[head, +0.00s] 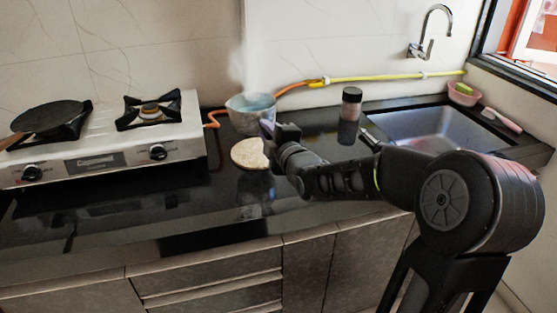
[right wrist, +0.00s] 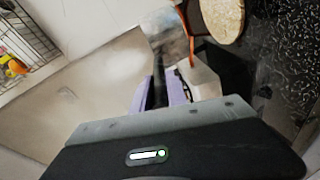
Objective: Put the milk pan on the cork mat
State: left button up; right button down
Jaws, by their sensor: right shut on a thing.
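The milk pan (head: 252,113), a small metal pot with a bluish interior, is at the back of the black counter, right of the stove. My right gripper (head: 268,130) is shut on the pan's handle, which the fingers mostly hide. The pan also shows, blurred, beyond the fingers in the right wrist view (right wrist: 172,38). The round, pale cork mat (head: 247,154) lies flat on the counter in front of and below the pan in the head view. It also shows in the right wrist view (right wrist: 222,18), apart from the pan. My left gripper is out of view.
A white gas stove (head: 110,160) with a black pan (head: 52,117) stands on the left. An orange hose (head: 290,88) runs along the wall behind the milk pan. A dark-lidded jar (head: 351,104) and the sink (head: 425,130) are to the right. The counter's front is clear.

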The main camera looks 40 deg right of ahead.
jog(key=shift+d+r, duration=0.15)
jog(key=shift+s, duration=0.1)
jog(key=shift+d+f, duration=0.1)
jog(key=shift+f, duration=0.4)
notch_tip(320, 180, down, 5)
jog(key=shift+f, duration=0.15)
jog(key=shift+f, duration=1.9)
jog(key=shift+f, duration=0.1)
